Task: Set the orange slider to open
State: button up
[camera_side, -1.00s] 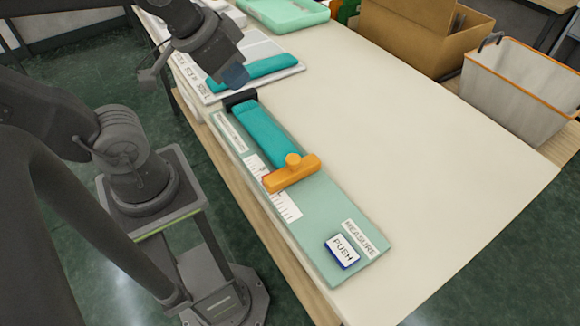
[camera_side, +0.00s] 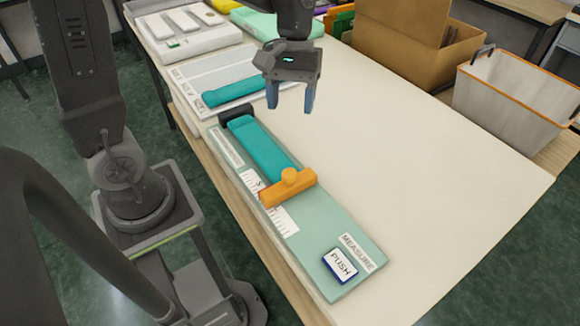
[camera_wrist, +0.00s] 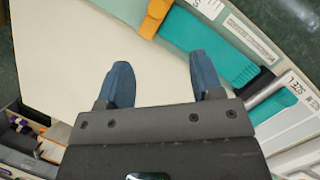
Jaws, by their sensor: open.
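The orange slider (camera_side: 289,188) has a round knob and sits across the green measuring board (camera_side: 340,215), at the near end of a teal knitted strip (camera_side: 262,150). In the wrist view the orange slider (camera_wrist: 155,18) shows at the top, partly cut off. A black stop (camera_side: 236,113) is at the strip's far end. My gripper (camera_side: 290,100) is open and empty, with two blue fingertips pointing down. It is above the table, right of the strip's far end and beyond the slider. The wrist view shows the fingertips (camera_wrist: 160,80) apart over bare table.
Another teal piece (camera_side: 233,90) lies on a white size board behind. A cardboard box (camera_side: 400,55) and a white bin (camera_side: 510,95) stand at the right. The table's right middle is clear.

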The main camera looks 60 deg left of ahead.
aim_at(290, 172)
jog(key=shift+n+g, duration=0.4)
jog(key=x, duration=0.5)
jog(key=w+x, duration=0.1)
jog(key=x, duration=0.8)
jog(key=shift+w+d+f, duration=0.1)
jog(key=shift+d+f, duration=0.1)
jog(key=shift+f, duration=0.3)
